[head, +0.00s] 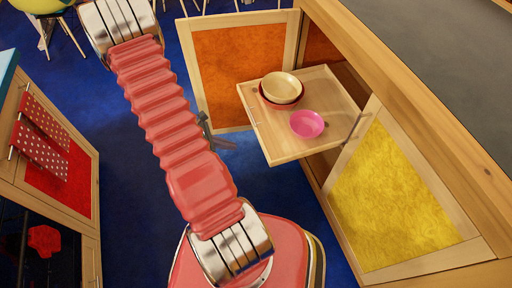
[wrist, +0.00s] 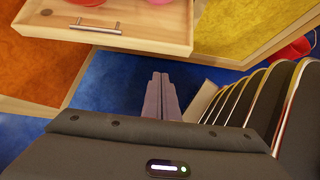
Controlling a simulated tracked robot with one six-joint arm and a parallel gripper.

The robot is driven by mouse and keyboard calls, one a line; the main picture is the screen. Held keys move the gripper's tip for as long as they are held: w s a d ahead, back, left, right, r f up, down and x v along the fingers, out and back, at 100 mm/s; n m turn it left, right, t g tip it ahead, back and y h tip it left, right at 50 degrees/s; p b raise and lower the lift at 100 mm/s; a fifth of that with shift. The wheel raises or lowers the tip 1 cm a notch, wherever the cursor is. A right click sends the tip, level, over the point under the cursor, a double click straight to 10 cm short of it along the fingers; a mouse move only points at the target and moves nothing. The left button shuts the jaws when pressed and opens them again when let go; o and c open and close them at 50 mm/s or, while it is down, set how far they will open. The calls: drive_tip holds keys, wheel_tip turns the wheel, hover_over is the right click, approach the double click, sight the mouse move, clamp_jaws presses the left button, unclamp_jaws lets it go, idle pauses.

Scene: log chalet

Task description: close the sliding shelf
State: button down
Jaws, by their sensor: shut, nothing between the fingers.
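The sliding shelf (head: 275,139) is a light wooden tray pulled out of the cabinet, between an open orange-panelled door and a yellow-panelled one. A cream bowl (head: 283,87) in a dark red one and a pink bowl (head: 307,124) stand on it. In the wrist view its front board (wrist: 140,38) with a metal bar handle (wrist: 95,26) crosses the top. My gripper (wrist: 161,76) is shut and empty, its fingertips showing below the front board, apart from it in the picture. In the head view my gripper (head: 222,143) is small, left of the shelf's front, partly hidden by my arm.
The orange door (head: 238,76) stands open behind the shelf. The yellow door (head: 393,195) is on the near side. A counter with dotted red cloths (head: 42,145) is at the left. Blue floor (head: 128,200) lies clear between the counters.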

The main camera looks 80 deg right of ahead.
approach(263, 149)
wheel_tip(263, 149, down, 3)
drive_tip(key=shift+s+d+f, duration=0.1)
drive_tip(key=shift+s+d, duration=0.3)
drive_tip(key=shift+s, duration=0.5)
drive_tip(key=shift+s+d, duration=0.4)
drive_tip(key=shift+s, duration=0.45)
drive_tip(key=shift+s, duration=0.15)
